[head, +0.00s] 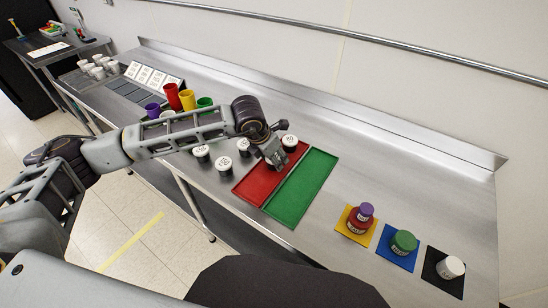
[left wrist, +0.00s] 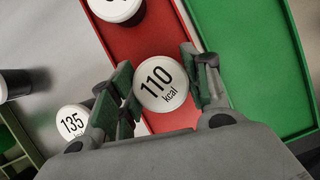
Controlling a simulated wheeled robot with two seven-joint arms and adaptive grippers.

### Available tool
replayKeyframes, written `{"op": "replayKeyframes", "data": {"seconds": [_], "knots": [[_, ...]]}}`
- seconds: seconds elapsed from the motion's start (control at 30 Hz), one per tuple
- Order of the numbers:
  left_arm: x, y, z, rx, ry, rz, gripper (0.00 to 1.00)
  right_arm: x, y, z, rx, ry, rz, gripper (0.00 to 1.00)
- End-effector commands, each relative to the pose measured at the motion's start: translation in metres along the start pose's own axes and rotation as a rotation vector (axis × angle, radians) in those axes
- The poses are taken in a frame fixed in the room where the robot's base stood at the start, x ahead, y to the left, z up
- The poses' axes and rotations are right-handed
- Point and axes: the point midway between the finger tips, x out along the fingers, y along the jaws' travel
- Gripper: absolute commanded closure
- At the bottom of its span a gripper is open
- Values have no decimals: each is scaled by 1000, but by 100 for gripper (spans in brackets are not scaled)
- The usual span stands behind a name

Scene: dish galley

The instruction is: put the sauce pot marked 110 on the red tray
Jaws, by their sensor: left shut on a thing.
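The sauce pot marked 110 (left wrist: 160,88) is between the fingers of my left gripper (left wrist: 158,82), which is shut on it, in the left wrist view. The pot is over the red tray (left wrist: 165,45); I cannot tell whether it touches the tray. In the head view my left gripper (head: 272,160) is above the red tray (head: 256,186) and mostly hides the pot. Another white-lidded pot (head: 289,142) is at the far end of the red tray. My right gripper is not in view.
A green tray (head: 300,189) lies right beside the red one. A pot marked 135 (left wrist: 73,121) and other white-lidded pots (head: 224,165) stand left of the trays. Coloured mats with jars (head: 404,241) are at the right. Coloured cups (head: 187,99) stand farther back.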

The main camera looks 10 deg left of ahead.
Motion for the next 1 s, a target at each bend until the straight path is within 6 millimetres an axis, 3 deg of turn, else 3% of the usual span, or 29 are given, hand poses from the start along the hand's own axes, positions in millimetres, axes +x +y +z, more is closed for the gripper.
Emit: {"op": "replayKeyframes", "data": {"seconds": [0.3,0.33,0.5,1.0], "knots": [[2,0,-1,0,0,0,77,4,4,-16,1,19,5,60],[2,0,-1,0,0,0,52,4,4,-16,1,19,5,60],[2,0,-1,0,0,0,31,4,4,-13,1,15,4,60],[0,0,0,0,0,0,31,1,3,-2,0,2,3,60]]}}
